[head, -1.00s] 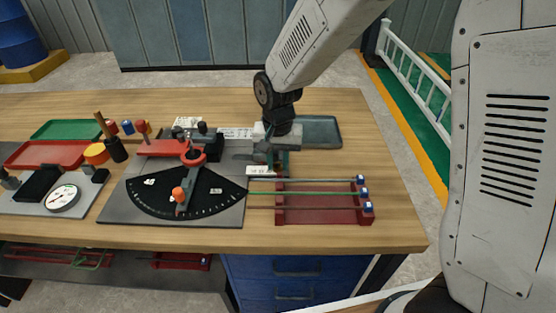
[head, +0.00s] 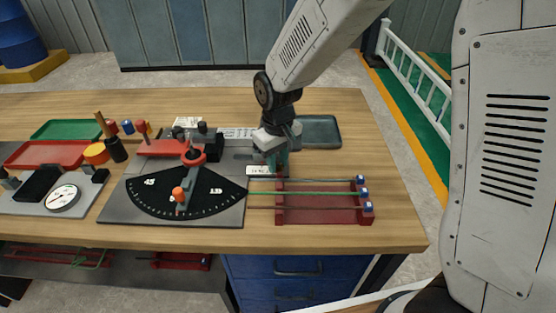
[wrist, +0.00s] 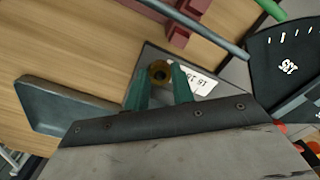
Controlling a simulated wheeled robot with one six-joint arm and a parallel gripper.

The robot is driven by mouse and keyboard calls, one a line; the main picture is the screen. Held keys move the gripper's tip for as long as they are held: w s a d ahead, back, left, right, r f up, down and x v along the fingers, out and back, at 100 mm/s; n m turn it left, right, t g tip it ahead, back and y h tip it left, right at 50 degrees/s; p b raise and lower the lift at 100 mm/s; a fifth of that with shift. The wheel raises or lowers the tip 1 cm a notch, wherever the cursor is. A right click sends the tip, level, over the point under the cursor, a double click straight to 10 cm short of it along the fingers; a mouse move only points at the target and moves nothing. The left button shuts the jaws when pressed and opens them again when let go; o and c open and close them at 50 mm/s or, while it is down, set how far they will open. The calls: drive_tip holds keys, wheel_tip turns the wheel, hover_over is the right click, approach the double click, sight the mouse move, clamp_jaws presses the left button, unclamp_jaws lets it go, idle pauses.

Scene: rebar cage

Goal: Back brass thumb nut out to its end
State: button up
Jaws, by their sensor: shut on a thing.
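The brass thumb nut (wrist: 159,72) shows in the wrist view as a round golden piece with a dark centre. It sits between the green fingers of my gripper (wrist: 160,82), which is shut on it. In the head view my gripper (head: 276,164) points down at the back left end of the red rebar frame (head: 325,214), and it hides the nut there. A white label (wrist: 197,80) lies beside the nut. The nut's thread and its end cannot be made out.
The black dial plate (head: 160,200) with its lever and orange knob (head: 179,194) stands to the left. A dark grey tray (head: 322,130) lies behind my gripper. Rods cross the red frame. The wood in front of and right of the frame is clear.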

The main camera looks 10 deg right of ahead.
sight(278, 165)
drive_tip(key=shift+n, duration=1.1)
drive_tip(key=o, duration=1)
drive_tip(key=shift+r, duration=3.9)
